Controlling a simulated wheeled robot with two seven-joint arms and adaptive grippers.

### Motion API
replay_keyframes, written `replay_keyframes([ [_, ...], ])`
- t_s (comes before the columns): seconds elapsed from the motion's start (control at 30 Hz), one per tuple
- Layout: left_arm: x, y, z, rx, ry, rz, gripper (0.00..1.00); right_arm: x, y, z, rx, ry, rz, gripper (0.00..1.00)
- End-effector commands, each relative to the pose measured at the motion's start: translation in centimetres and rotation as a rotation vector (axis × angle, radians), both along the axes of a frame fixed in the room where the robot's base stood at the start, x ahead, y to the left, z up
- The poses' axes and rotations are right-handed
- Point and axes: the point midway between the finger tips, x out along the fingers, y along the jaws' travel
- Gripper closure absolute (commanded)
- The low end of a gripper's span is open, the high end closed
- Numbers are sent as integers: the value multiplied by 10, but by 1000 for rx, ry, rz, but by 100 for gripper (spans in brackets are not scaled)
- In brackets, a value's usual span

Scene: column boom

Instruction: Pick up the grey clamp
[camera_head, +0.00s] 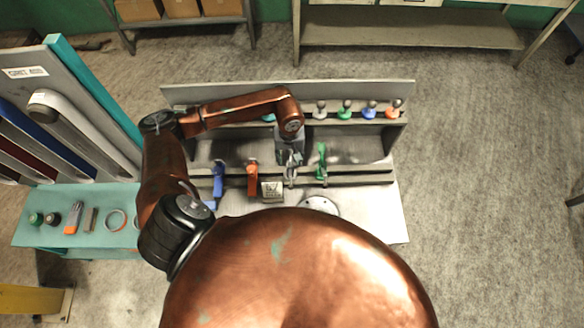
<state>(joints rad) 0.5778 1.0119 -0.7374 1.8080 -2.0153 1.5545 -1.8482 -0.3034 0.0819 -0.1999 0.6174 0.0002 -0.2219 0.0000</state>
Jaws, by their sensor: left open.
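A grey clamp (290,176) stands in the row on the front rail of the metal bench rack, between an orange clamp (252,178) and a green clamp (321,165). A blue clamp (218,179) is at the left of the row. My left gripper (290,158) points down right at the grey clamp and overlaps its upper part in the picture. Its jaws are open. I cannot tell whether the fingers touch the clamp. My right gripper does not show.
A back shelf (333,120) holds several knobbed items, grey, green, blue and orange. A small labelled block (272,190) and a round plate (320,204) lie in front. A teal side table (70,239) with small tools is at left. My copper body hides the bench's near side.

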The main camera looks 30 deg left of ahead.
Motion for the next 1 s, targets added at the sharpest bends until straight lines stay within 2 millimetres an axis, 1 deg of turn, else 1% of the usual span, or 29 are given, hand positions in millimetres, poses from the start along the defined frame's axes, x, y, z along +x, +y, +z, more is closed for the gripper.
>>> replay_keyframes([
  [0.07,-1,-1,-7,-2,3,1,58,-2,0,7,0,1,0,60],
  [0.2,-3,-4,-26,-3,4,1,58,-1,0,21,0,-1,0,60],
  [0.33,-1,-3,-44,-2,1,0,58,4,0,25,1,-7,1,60],
  [0.43,-1,-4,-49,-2,-1,-3,58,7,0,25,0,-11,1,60],
  [0.63,0,-4,-51,-1,-2,-5,58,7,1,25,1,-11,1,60],
  [1.0,0,-4,-50,0,-1,-4,83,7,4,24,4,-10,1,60],
])
